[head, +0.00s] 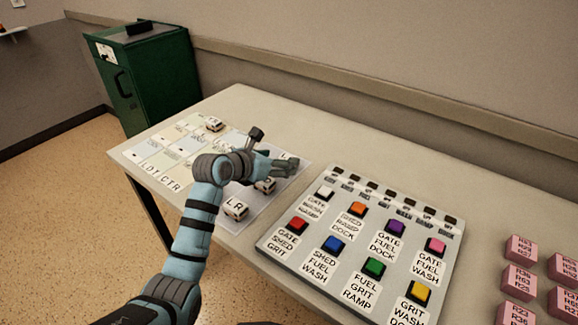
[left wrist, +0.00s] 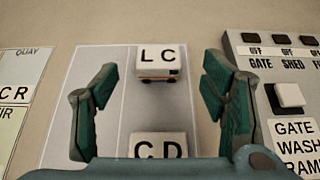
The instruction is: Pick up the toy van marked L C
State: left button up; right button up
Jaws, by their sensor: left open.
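The toy van marked L C (left wrist: 158,66) is a small white block-like van with dark lettering on top. It stands on a pale grey mat (left wrist: 98,62) in the left wrist view, ahead and between the fingertips, with gaps on both sides. My left gripper (left wrist: 160,88) is open and empty, its green-padded fingers spread. In the head view my left gripper (head: 272,151) is over the far end of the mat and largely hides this van. A van marked C D (left wrist: 157,146) stands nearer, partly cut off by the gripper body. My right gripper is not in view.
A van marked L R (head: 235,209) stands on the mat's near part. Another van (head: 214,124) stands on the printed map board (head: 150,150) at left. A panel of coloured buttons (head: 345,265) lies right of the mat. Pink blocks (head: 520,250) are at far right.

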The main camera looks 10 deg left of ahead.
aim_at(286, 158)
pick_arm(q)
jog(key=b+x, duration=0.2)
jog(key=x, duration=0.2)
jog(key=shift+w+f, duration=0.15)
jog(key=shift+f, duration=0.1)
jog(key=shift+w, duration=0.2)
jog(key=shift+c, duration=0.6)
jog(key=shift+r, duration=0.1)
jog(key=c, duration=1.1)
